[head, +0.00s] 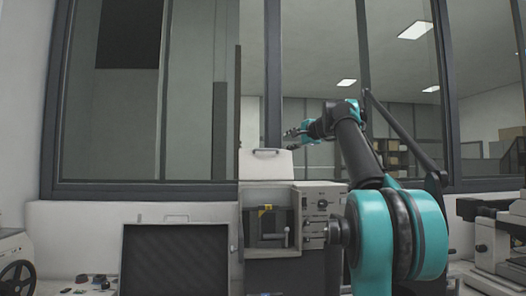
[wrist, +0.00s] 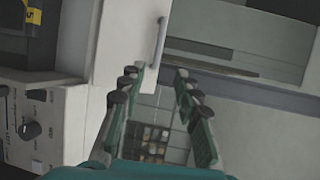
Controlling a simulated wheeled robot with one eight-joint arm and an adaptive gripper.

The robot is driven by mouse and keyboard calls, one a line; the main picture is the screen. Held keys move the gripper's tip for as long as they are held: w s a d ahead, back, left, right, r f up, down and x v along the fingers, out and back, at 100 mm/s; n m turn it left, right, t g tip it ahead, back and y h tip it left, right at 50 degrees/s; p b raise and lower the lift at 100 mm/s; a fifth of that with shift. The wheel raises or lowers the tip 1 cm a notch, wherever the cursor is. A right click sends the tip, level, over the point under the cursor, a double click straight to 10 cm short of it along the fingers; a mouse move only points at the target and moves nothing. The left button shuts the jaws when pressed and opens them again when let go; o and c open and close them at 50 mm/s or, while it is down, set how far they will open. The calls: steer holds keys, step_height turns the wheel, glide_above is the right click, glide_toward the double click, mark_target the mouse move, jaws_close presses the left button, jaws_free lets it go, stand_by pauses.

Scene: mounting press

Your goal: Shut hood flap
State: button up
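The white hood flap (head: 265,164) stands up above the mounting press (head: 318,197) in the head view, with a bar handle along its top edge. In the wrist view the flap (wrist: 121,40) is a pale panel at upper left, and its grey handle (wrist: 159,42) lies just beyond my fingertips. My gripper (head: 294,139) is up at the right of the flap's top. In the wrist view my gripper (wrist: 158,82) has its two fingers apart with nothing between them. It looks apart from the handle, though the depth gap is hard to judge.
The press front has an open chamber (head: 267,226) with a yellow label and knobs at its right. An open dark-lined case (head: 174,258) stands at left. A window (head: 150,120) is behind. A microscope-like device (head: 497,240) stands at right.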

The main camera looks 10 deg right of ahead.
glide_above(266, 163)
steer(key=s, duration=0.3)
steer(key=shift+w+d+f, duration=0.1)
steer(key=shift+d+f, duration=0.15)
steer(key=shift+f, duration=0.35)
steer(key=shift+w+d+f, duration=0.1)
steer(key=shift+d+f, duration=0.1)
steer(key=shift+f, duration=0.4)
jaws_close()
